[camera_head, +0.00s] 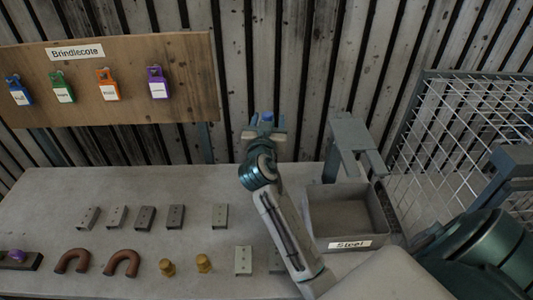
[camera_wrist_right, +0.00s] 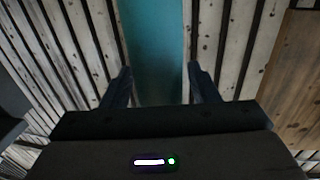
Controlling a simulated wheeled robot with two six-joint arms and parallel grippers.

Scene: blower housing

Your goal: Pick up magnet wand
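My right gripper (camera_head: 265,130) is raised in front of the plank wall, above the back of the table. The magnet wand seems to be the teal bar (camera_wrist_right: 155,45) between its fingers (camera_wrist_right: 159,78) in the right wrist view; they lie close along both sides of it. A blue end (camera_head: 267,117) shows at the top of this gripper in the head view. The rest of the wand is hidden there behind my wrist and arm. My left gripper is not in view.
An open grey bin (camera_head: 318,222) labelled "Steel" stands beside my right arm, with a grey stand (camera_head: 350,135) behind it. Metal plates (camera_head: 220,215), brown horseshoes (camera_head: 122,263) and brass pieces (camera_head: 204,263) lie on the table (camera_head: 60,200). A wire mesh (camera_head: 455,125) is at right, a lock board (camera_head: 190,60) at left.

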